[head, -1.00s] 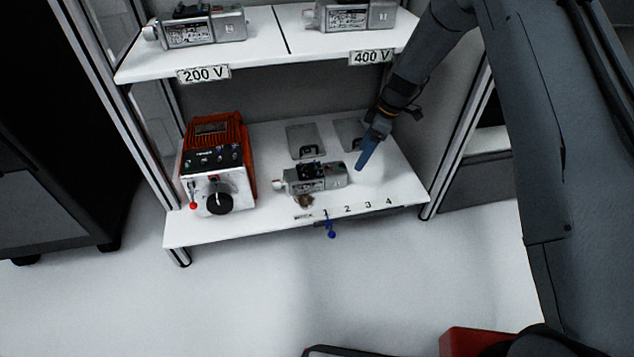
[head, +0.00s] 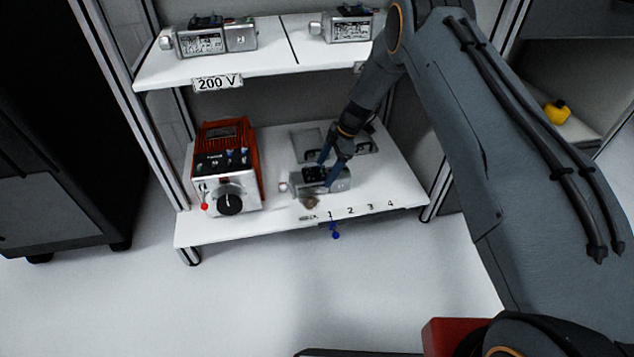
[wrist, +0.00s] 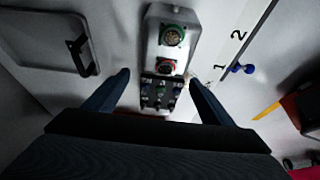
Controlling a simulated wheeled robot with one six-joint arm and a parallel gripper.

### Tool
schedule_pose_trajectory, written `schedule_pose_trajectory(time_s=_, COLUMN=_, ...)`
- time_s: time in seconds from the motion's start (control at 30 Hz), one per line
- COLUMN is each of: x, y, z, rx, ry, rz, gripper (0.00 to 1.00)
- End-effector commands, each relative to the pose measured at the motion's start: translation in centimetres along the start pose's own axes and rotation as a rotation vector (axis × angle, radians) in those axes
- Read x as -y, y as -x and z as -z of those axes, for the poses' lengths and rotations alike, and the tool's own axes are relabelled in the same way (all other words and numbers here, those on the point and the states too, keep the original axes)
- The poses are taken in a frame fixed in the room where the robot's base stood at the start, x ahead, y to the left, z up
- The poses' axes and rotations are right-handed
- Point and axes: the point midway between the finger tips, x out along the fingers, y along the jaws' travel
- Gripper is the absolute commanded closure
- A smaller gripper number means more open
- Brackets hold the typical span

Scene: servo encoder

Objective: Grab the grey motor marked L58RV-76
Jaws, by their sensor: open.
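A grey motor (head: 325,181) lies on the lower shelf (head: 385,190) in the head view, behind the printed numbers. My gripper (head: 333,170) is over it, with its blue fingers open, one at the far side and one at the near side. In the wrist view my gripper (wrist: 157,80) has its fingers on either side of the motor (wrist: 170,45), whose round connectors and dark terminal block face the camera. Two more grey motors stand on the upper shelf, one at the left (head: 210,37) and one at the right (head: 345,25). The label L58RV-76 cannot be read on any motor.
A red and white control box (head: 228,170) with a black knob stands left of the lower motor. Grey plates (head: 306,142) lie behind it. A blue-knobbed lever (head: 335,231) hangs at the shelf's front edge. The upper shelf (head: 275,62) overhangs, with a "200 V" label.

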Motion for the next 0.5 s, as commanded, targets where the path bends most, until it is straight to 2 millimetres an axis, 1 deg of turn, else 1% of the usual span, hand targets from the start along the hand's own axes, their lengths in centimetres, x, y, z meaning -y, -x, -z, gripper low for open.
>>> schedule_pose_trajectory(time_s=0.03, x=0.0, y=-0.6, z=0.1, rx=0.0, ry=0.001, rz=0.001, gripper=0.23)
schedule_pose_trajectory(time_s=0.17, x=0.1, y=-1.5, z=0.1, rx=0.0, ry=0.001, rz=0.001, gripper=0.23)
schedule_pose_trajectory(time_s=0.4, x=0.4, y=-5.0, z=0.1, rx=0.0, ry=0.001, rz=0.002, gripper=0.23)
schedule_pose_trajectory(time_s=0.5, x=0.3, y=-5.6, z=0.1, rx=0.001, ry=0.001, rz=0.0, gripper=0.23)
